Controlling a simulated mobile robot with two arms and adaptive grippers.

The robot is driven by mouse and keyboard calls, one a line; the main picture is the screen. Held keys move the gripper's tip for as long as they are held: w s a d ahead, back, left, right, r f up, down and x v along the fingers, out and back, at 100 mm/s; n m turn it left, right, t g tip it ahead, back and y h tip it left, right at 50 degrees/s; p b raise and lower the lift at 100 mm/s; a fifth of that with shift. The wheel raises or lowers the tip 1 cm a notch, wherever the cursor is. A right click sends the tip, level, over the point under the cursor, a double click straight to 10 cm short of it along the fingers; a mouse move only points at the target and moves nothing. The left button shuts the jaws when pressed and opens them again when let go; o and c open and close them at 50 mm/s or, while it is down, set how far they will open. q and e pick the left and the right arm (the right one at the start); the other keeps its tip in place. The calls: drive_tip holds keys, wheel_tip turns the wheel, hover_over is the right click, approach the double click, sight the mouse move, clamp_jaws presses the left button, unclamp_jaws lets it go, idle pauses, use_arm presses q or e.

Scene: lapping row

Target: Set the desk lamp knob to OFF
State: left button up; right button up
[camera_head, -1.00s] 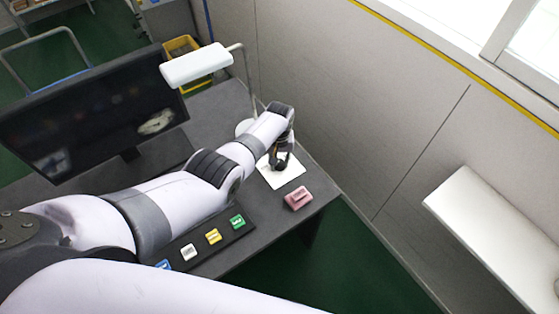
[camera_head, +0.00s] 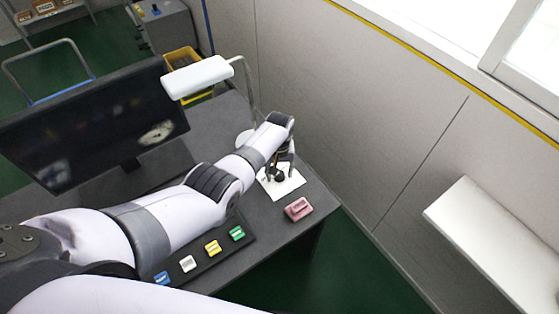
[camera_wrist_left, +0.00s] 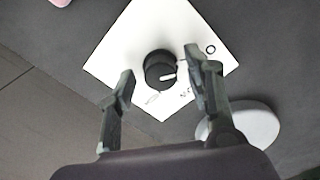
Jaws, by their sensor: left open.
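The knob (camera_wrist_left: 160,70) is round and black with a white pointer line, on a white plate (camera_wrist_left: 112,55) on the desk. The pointer aims right in the left wrist view, between a ring mark and partly readable lettering. My left gripper (camera_wrist_left: 160,76) is open, with one finger on each side of the knob; I cannot tell whether they touch it. In the head view my left gripper (camera_head: 280,168) is over the plate (camera_head: 291,189). The desk lamp (camera_head: 197,78) has a white head and a round base (camera_wrist_left: 245,122). My right gripper is out of view.
A pink block (camera_head: 298,209) lies near the plate at the desk edge. Blue, white, yellow and green labelled pieces (camera_head: 213,248) sit on a dark strip. A monitor (camera_head: 95,120) stands at the left. The wall is close behind the lamp.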

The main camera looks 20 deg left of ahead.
use_arm(q)
wheel_tip(320, 180, up, 12)
drive_tip(key=shift+f, duration=0.25)
drive_tip(key=shift+f, duration=0.1)
idle(0.5)
